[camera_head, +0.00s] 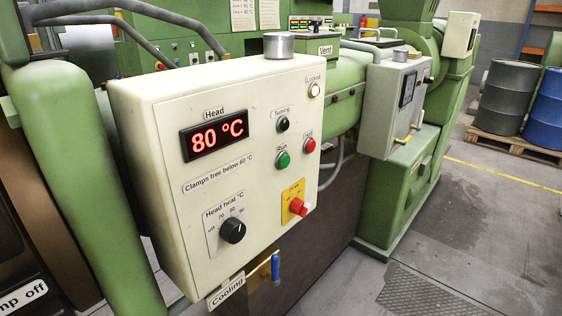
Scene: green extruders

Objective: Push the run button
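The run button (283,159) is a round green button on the front of a cream control box (160,130), under a label reading "Run". A red button (309,145) sits just to its right, and a dark button (283,123) under a "Turning" label sits above it. The red display (214,136) reads 80 °C. Neither of my grippers shows in the head view, so nothing of mine is seen near the button.
The box also carries a black heat knob (232,230), a red switch on a yellow plate (297,207) and a lit "Locked" lamp (314,90). A blue-handled cooling valve (275,268) is below. A grey box (385,105) stands behind right. Floor at right is open.

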